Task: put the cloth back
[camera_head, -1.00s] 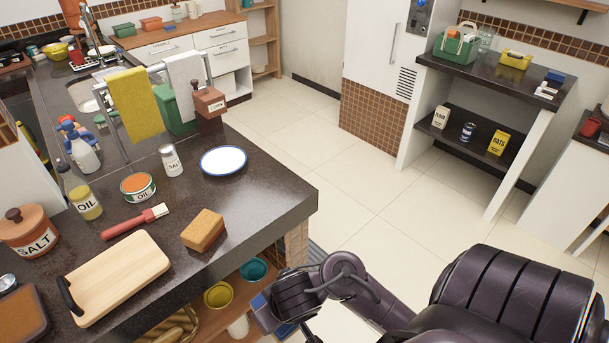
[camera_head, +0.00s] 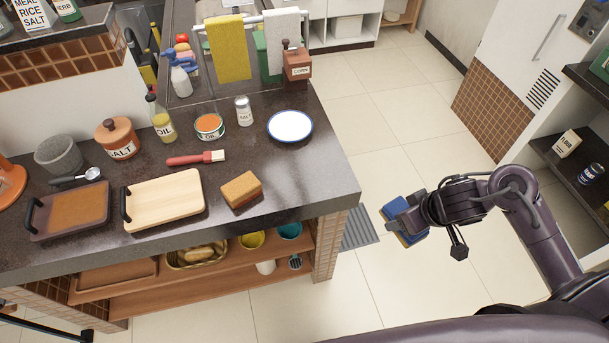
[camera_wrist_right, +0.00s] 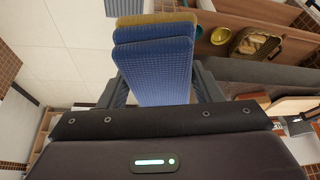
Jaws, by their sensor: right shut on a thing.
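My right gripper (camera_head: 402,217) is shut on a folded blue cloth (camera_head: 391,213), held over open floor to the right of the counter's corner. In the right wrist view the cloth (camera_wrist_right: 158,65) is a thick, layered blue stack with a tan layer at its far end. It lies between the two fingers. A yellow cloth (camera_head: 228,50) and a white cloth (camera_head: 281,35) hang on a metal rail (camera_head: 245,20) at the back of the counter. My left gripper is out of view.
The dark counter (camera_head: 310,185) bears a tan block (camera_head: 241,190), a white plate (camera_head: 290,125), a red brush (camera_head: 195,158) and a wooden board (camera_head: 165,200). Shelves below hold a yellow bowl (camera_head: 252,240) and a teal bowl (camera_head: 290,231).

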